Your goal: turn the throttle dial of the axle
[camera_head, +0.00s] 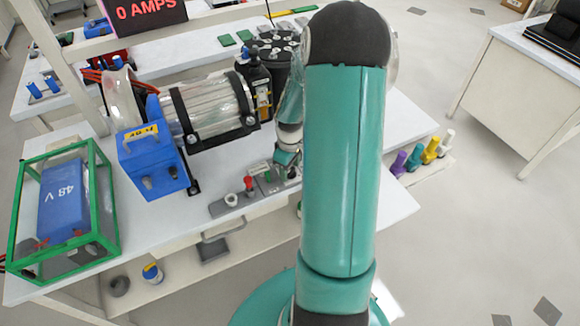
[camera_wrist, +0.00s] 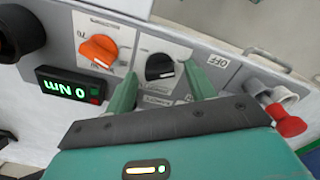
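In the wrist view, a black dial (camera_wrist: 158,68) with a pale pointer mark sits on a grey label plate. An orange dial (camera_wrist: 99,50) is to its left. The small labels are too blurred to tell which is the throttle dial. My gripper (camera_wrist: 160,74) is open, its two green fingers on either side of the black dial, with gaps visible. I cannot tell how far the tips are above the panel. In the head view my gripper (camera_head: 287,158) is low over the panel at the bench's front edge, and the dials are mostly hidden.
A display (camera_wrist: 70,88) reads 0 Nm, left of the fingers. A red-tipped lever (camera_wrist: 290,122) by an OFF label stands close on the right. Behind is the clear cylinder (camera_head: 205,108); a blue box (camera_head: 152,160) and green-framed case (camera_head: 88,205) are left.

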